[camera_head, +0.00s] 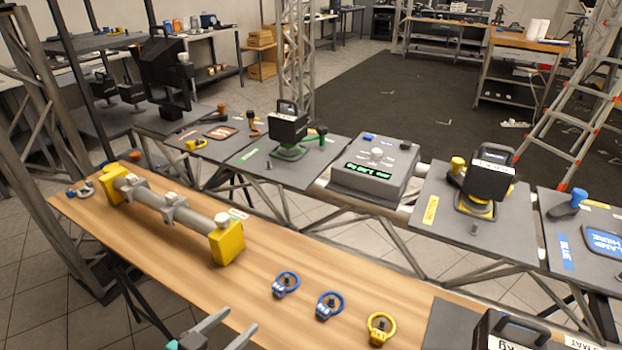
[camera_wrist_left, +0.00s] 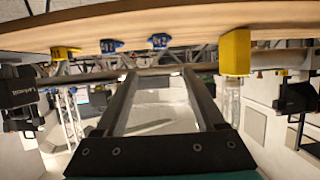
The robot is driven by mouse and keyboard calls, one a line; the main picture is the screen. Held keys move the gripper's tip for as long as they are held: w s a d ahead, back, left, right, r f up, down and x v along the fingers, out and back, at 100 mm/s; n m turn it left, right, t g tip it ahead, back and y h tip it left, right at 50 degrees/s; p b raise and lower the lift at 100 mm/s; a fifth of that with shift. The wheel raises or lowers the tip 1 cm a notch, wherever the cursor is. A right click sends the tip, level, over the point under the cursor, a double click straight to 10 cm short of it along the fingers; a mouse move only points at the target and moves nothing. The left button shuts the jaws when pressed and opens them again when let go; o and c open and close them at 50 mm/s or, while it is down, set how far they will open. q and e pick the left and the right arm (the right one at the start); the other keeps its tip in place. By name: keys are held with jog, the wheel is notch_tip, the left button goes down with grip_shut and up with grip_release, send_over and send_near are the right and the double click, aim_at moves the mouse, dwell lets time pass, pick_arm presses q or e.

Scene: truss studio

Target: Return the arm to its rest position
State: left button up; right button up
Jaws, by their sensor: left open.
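My left gripper (camera_head: 222,332) is at the bottom of the head view, in front of the wooden bench (camera_head: 170,262). Its two fingers are apart with nothing between them. In the left wrist view the fingers (camera_wrist_left: 160,82) are also spread and empty, and the view looks upside down, with the bench along its top. My right gripper is not in view.
Two blue rings (camera_head: 286,285) (camera_head: 329,306) and a yellow ring (camera_head: 380,328) lie on the bench. A grey bar with yellow ends (camera_head: 226,240) lies further left. Behind stand plates with black weights (camera_head: 288,128) (camera_head: 488,178) and a grey box (camera_head: 374,172). Another weight (camera_head: 510,332) stands front right.

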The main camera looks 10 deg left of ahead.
pick_arm(q)
jog(key=s+a+f+n+g+y, duration=0.1)
jog(key=s+a+f+g, duration=0.15)
jog(key=f, duration=0.45)
jog(key=s+a+f+g+y, duration=0.15)
jog(key=s+f, duration=0.25)
jog(key=f, duration=0.4)
jog(key=s+a+f+n+g+y, duration=0.1)
jog(key=s+a+f+y, duration=0.15)
jog(key=f, duration=0.45)
jog(key=s+d+f+g, duration=0.3)
jog(key=s+f, duration=0.3)
jog(key=s, duration=0.5)
jog(key=s+d+f+g, duration=0.3)
jog(key=s+f, duration=0.4)
jog(key=s, duration=0.4)
jog(key=shift+s+d+f+g, duration=0.3)
jog(key=shift+d+g, duration=0.1)
jog(key=shift+d, duration=0.45)
